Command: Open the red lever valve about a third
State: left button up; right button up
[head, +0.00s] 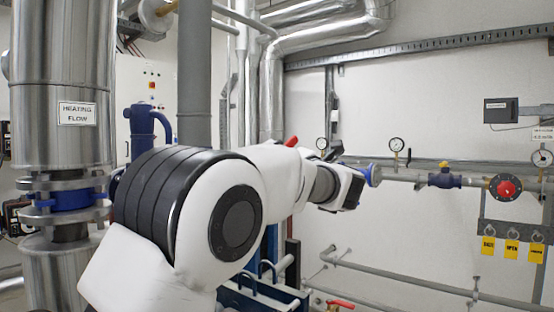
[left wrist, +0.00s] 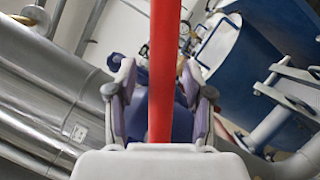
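In the left wrist view a long red lever (left wrist: 163,70) runs from the top edge down between the two fingers of my left gripper (left wrist: 157,85). The fingers stand apart, with a visible gap on each side of the lever, so the gripper is open around or behind it; depth is hard to judge. The valve body is not clear there. In the head view a short red piece (head: 291,141) shows just above my left arm, perhaps the lever's end. My arm covers much of that area and its fingers are not clear. My right gripper is not in view.
A second red lever (head: 340,303) sits low on the pipework. A blue valve (head: 445,178) and a red round knob (head: 505,187) are on the wall pipe, above yellow tags (head: 512,248). A thick steel pipe (head: 60,90) labelled HEATING FLOW stands left.

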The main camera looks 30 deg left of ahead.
pick_arm(q)
jog(key=v, duration=1.2)
jog(key=shift+f, duration=0.1)
